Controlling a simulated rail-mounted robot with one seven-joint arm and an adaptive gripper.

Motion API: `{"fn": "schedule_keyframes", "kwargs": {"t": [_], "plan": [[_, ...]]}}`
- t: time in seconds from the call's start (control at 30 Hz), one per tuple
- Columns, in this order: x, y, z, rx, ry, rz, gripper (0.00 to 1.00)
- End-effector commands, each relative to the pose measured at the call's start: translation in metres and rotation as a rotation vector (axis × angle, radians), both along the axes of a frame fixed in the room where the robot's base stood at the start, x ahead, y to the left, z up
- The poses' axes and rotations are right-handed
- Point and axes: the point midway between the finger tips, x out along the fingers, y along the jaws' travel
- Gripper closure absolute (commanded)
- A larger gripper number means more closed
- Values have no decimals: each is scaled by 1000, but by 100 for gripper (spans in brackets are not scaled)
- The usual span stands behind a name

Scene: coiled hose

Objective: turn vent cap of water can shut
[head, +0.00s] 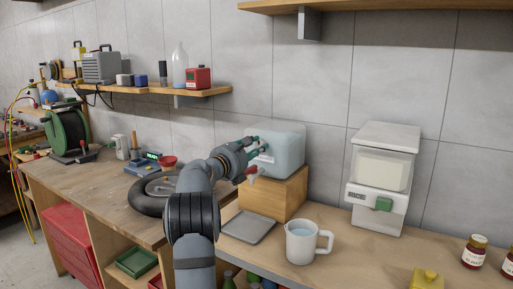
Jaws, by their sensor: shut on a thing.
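The water can (285,150) is a pale blue, translucent jug on a wooden block (275,198) against the wall. A red-handled tap (251,171) sticks out low at its left front. My gripper (259,147) is at the can's upper left side, shut on the vent cap. The cap itself is hidden by the fingers and the wrist, so its turn cannot be seen. My arm covers part of the can's left side.
A white jug of water (301,245) and a grey tray (248,227) stand before the block. A white dispenser (382,180) is at right. A black tyre-like ring (150,197) lies left of my arm. A shelf (150,89) with bottles hangs above left.

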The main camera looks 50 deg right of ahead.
Motion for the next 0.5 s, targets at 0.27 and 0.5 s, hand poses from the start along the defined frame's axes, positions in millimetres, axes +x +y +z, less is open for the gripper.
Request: {"fn": "schedule_keyframes", "kwargs": {"t": [0.27, 0.5], "plan": [[0, 0, -8, 14, 2, -2, 61], [0, 0, -5, 8, 0, -2, 56]]}}
